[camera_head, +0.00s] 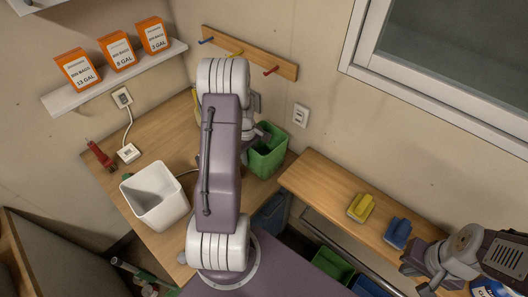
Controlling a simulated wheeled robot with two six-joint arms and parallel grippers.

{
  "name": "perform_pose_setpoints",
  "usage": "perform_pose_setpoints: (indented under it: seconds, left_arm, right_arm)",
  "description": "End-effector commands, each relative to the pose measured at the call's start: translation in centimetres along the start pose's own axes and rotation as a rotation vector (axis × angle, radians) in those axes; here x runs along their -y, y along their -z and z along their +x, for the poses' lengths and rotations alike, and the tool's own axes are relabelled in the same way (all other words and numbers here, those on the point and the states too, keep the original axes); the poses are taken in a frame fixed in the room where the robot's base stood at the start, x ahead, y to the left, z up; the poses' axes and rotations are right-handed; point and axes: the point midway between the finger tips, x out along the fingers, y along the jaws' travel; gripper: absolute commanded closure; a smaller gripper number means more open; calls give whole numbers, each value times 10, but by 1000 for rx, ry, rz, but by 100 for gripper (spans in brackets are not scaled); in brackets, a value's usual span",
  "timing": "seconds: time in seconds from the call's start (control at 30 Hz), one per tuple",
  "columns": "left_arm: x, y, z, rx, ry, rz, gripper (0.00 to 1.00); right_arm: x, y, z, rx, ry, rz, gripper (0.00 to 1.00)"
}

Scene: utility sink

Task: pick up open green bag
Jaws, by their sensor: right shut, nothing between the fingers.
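An open green bag (268,158), box-shaped, stands upright on the wooden counter near the back wall. My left arm reaches up the middle of the view and hides its left side. My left gripper (262,132) is at the bag's upper left rim, mostly hidden behind my arm. I cannot tell whether its fingers are open or touch the bag. A second green container (333,265) sits lower, below the shelf. My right gripper (426,284) is at the lower right, shut and empty, away from both green things.
A white bin (155,195) stands on the counter left of my arm. A yellow brush (361,207) and a blue brush (397,232) lie on the wooden shelf (325,190). Orange bag boxes (118,52) stand on the wall shelf. A peg rail (250,54) hangs above the counter.

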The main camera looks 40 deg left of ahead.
Motion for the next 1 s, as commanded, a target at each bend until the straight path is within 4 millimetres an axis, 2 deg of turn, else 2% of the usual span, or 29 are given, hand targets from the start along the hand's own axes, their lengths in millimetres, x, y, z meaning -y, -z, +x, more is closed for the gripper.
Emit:
perform_pose_setpoints:
  seconds: [0.1,0.27,0.3,0.4,0.77,0.87,1.0]
  left_arm:
    - [0,0,10,0,0,0,70]
    - [0,0,10,-1,-1,0,70]
    - [0,0,10,-1,-1,0,73]
    - [0,0,10,-1,0,0,100]
    - [0,0,8,-2,-1,0,100]
    - [-2,1,-5,-4,-4,1,100]
    - [-3,1,-40,-6,-6,2,100]
  right_arm:
    - [0,0,-2,0,0,0,100]
    - [0,0,-1,0,0,0,100]
    - [0,0,-1,0,0,0,100]
    - [0,0,-1,0,0,0,100]
    - [0,0,0,0,0,0,100]
    - [0,0,2,0,0,0,100]
    - [0,-1,7,0,0,0,100]
